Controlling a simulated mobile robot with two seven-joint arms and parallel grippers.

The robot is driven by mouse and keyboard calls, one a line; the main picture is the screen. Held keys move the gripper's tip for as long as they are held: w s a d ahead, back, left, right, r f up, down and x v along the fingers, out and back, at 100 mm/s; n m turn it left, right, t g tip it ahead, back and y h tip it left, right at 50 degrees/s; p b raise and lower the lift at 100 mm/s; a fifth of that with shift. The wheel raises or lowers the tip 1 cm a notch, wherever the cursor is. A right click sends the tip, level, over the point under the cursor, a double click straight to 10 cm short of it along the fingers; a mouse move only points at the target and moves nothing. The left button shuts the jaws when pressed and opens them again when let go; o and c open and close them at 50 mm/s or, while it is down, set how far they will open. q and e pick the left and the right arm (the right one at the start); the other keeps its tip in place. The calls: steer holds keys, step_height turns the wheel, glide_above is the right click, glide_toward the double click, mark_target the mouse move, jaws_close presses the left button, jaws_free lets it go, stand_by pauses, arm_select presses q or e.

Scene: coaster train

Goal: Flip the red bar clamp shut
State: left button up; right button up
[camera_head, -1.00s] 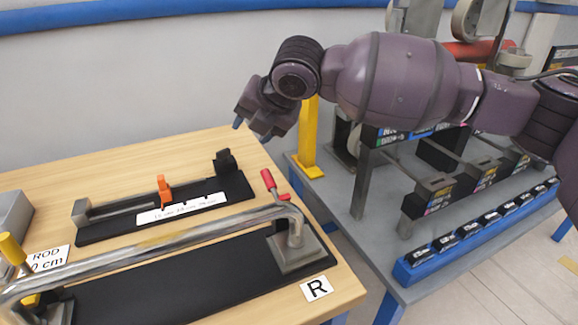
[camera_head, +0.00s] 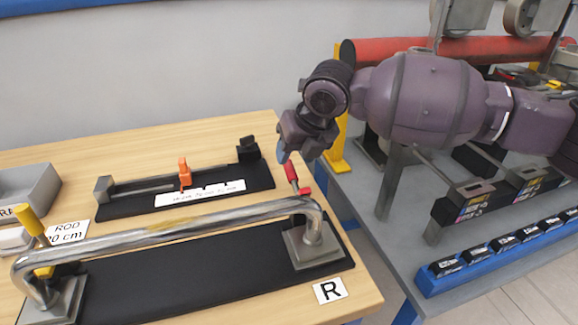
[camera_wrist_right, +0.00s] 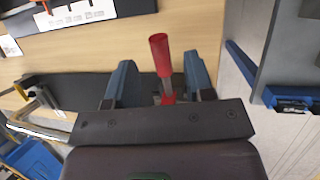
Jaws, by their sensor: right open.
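The red bar clamp (camera_head: 291,173) stands at the right end of the bent metal bar (camera_head: 170,236), its red handle tilted up. In the right wrist view the red handle (camera_wrist_right: 160,54) rises between the two blue fingertips. My right gripper (camera_head: 288,155) is open, close above and around the handle in the picture, with a gap on either side. It also shows in the wrist view (camera_wrist_right: 158,85). The clamp's lower part is mostly hidden by the gripper body in the wrist view. My left gripper is not in view.
A yellow-handled clamp (camera_head: 32,226) holds the bar's left end. A black gauge with an orange slider (camera_head: 185,173) lies behind the bar. A grey bin (camera_head: 32,190) stands at left. A grey table with a blue battery rack (camera_head: 500,252) is at right.

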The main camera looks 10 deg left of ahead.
mark_target(290, 163)
steer(key=b+x, duration=0.1)
steer(key=x, duration=0.4)
jaws_close()
stand_by(0.3)
